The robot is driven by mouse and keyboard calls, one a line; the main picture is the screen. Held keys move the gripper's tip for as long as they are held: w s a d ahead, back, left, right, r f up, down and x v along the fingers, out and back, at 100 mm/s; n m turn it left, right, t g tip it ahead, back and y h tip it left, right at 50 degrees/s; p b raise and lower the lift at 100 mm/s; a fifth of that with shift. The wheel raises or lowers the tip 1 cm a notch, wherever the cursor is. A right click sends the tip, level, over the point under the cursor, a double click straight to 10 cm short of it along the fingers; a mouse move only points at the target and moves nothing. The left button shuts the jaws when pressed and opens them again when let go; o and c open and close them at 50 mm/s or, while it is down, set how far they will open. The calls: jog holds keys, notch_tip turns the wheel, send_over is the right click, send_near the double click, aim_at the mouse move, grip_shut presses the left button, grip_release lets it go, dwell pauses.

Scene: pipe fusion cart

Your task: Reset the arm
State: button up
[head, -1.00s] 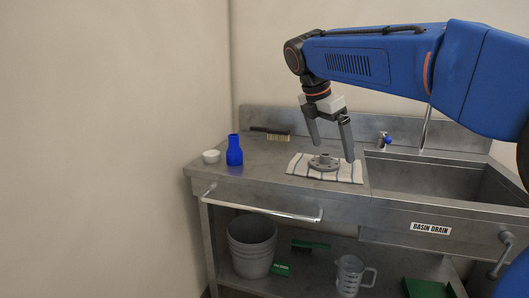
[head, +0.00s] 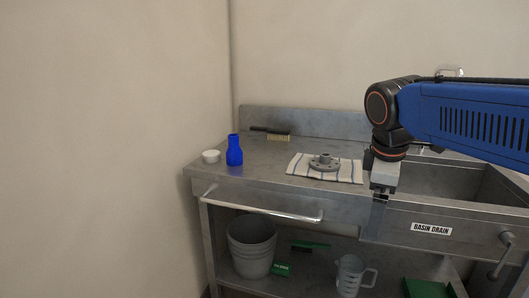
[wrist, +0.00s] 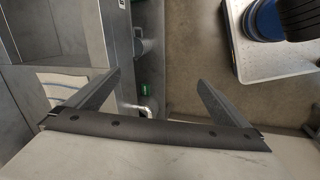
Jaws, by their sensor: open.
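My arm reaches in from the right in the head view, in front of the sink. My gripper (head: 380,196) points down near the counter's front edge, to the right of the towel. In the wrist view my gripper (wrist: 160,82) shows its two fingers spread wide apart with nothing between them. Beyond the fingers are the cart's front edge and the floor. In the head view the fingers are seen edge-on.
A grey flange (head: 324,163) sits on a striped towel (head: 299,168). The basin (head: 440,180) is partly behind my arm. A bucket (head: 252,245) and jug (head: 350,275) are below.

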jog(key=s+d+f+m+t+y, duration=0.1)
jog(key=s+d+f+m, duration=0.1)
jog(key=s+f+m, duration=1)
jog(key=shift+s+d+f+t+y, duration=0.3)
jog(key=shift+s+f+t, duration=0.1)
jog(key=shift+s+f, duration=1.4)
jog(key=shift+w, duration=0.1)
